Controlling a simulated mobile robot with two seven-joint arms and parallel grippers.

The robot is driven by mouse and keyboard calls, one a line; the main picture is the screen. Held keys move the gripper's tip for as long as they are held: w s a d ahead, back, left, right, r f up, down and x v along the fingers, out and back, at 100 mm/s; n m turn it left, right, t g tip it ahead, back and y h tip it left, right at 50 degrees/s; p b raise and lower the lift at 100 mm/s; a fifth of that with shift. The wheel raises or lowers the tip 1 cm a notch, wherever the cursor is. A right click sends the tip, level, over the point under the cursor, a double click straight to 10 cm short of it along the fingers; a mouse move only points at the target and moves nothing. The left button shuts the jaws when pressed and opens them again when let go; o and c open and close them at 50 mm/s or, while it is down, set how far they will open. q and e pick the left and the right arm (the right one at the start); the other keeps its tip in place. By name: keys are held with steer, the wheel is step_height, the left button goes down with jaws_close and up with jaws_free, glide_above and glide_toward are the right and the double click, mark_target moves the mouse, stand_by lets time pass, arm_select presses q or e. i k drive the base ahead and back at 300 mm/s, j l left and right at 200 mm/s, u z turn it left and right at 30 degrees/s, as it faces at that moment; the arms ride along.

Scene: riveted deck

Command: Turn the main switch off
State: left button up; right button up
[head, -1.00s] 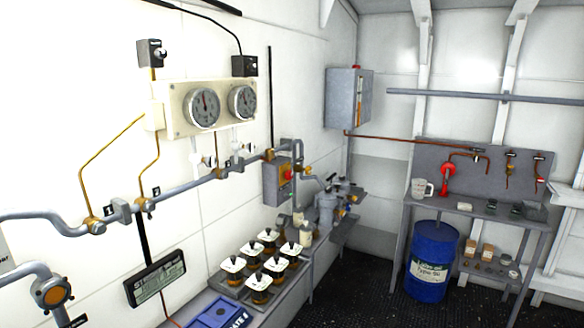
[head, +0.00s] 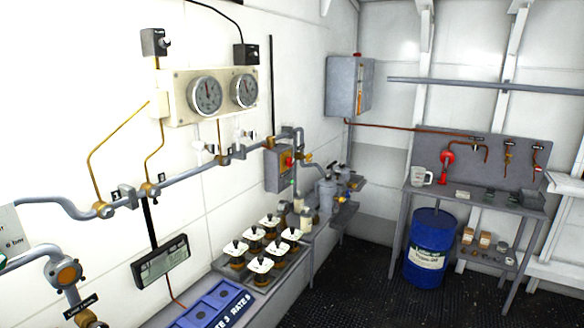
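A grey pipe with brass fittings runs just left of and above the box. Neither of my grippers is in view.
Two dials sit on a cream panel (head: 183,98) on the left wall. A bench (head: 225,312) below it holds blue bins and several white-topped jars (head: 262,265). A blue drum (head: 430,250) stands by the workbench (head: 535,207). Dark floor (head: 365,285) is open between the benches.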

mark_target(290, 162)
steer(key=k+u, duration=0.15)
steer(key=u, duration=0.15)
steer(key=k+u, duration=0.3)
steer(key=i+l+u, duration=0.55)
steer(key=l+u, duration=0.3)
steer(key=i+l+u, duration=0.15)
steer(key=l, duration=0.35)
steer(key=l+u, duration=0.15)
steer(key=l, duration=0.35)
steer(key=i+l, duration=0.1)
steer(key=l, duration=0.45)
steer(key=i+l+u, duration=0.1)
steer(key=l, duration=0.45)
